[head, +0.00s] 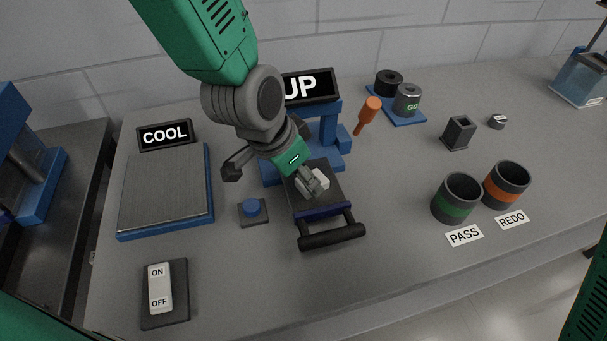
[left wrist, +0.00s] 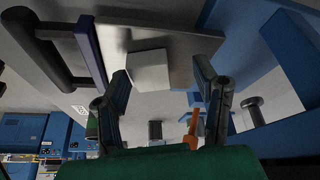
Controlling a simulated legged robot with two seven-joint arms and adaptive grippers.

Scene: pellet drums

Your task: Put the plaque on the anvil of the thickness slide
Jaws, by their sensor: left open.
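The plaque (head: 320,178) is a small pale block on the dark plate of the thickness slide (head: 329,205), which has a blue front edge and a black bar handle. In the left wrist view the plaque (left wrist: 148,70) lies on the same dark plate (left wrist: 190,45). My left gripper (head: 309,186) is low over the plate, at the plaque. Its fingers (left wrist: 162,82) are spread, one on each side of the plaque, with visible gaps. The anvil cannot be told apart from the plate. My right gripper is not in view.
A sign (head: 310,87) partly hidden by my arm reads UP. A COOL plate (head: 165,190), blue button (head: 250,208) and ON/OFF switch (head: 164,293) stand left. An orange-handled tool (head: 368,112) is behind. PASS (head: 456,199) and REDO (head: 507,186) cups stand right. The front bench is clear.

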